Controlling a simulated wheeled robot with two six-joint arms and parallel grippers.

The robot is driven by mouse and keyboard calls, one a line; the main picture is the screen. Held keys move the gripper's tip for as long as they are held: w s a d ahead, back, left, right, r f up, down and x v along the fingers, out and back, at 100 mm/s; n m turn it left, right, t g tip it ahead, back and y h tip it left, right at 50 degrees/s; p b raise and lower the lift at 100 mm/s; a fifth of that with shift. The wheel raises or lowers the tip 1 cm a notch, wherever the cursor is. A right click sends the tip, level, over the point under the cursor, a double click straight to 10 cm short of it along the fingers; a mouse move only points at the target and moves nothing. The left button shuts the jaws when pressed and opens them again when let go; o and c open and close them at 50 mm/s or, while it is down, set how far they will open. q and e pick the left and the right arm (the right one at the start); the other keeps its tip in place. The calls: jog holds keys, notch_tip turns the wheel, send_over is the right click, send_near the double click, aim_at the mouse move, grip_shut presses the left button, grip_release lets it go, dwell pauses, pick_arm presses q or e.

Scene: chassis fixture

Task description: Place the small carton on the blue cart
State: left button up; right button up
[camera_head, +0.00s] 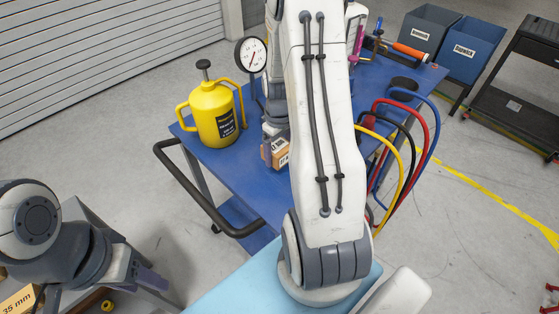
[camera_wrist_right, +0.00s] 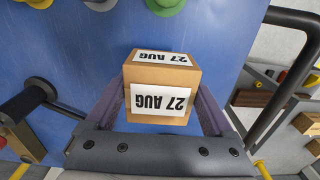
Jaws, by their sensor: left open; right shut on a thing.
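The small carton (camera_head: 268,153) is an orange-brown box with white labels reading "27 AUG". My right gripper (camera_wrist_right: 165,95) is shut on the carton (camera_wrist_right: 160,74), with one purple finger on each side of it. The carton is over the top of the blue cart (camera_head: 232,172), near its front edge; I cannot tell whether its underside touches the top. In the head view my right arm hides part of the cart and most of that gripper. My left gripper (camera_head: 146,276) is open and empty at the lower left, away from the cart.
A yellow jug (camera_head: 213,115) and a dial gauge (camera_head: 251,56) stand on the cart left of the carton. Coloured hoses (camera_head: 408,150) loop at the cart's right side. A black handle (camera_head: 205,200) sticks out at the front left. Bins (camera_head: 470,50) stand at the back right.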

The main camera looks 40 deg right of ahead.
aim_at(279, 173)
jog(key=shift+s+a+f, duration=0.45)
notch_tip(279, 173, down, 3)
jog(key=shift+f+p, duration=0.1)
jog(key=shift+p, duration=0.3)
jog(key=shift+f, duration=0.3)
jog(key=shift+f, duration=0.2)
jog(key=o, duration=1.4)
jog(key=shift+o, duration=0.2)
jog(key=shift+r, duration=0.1)
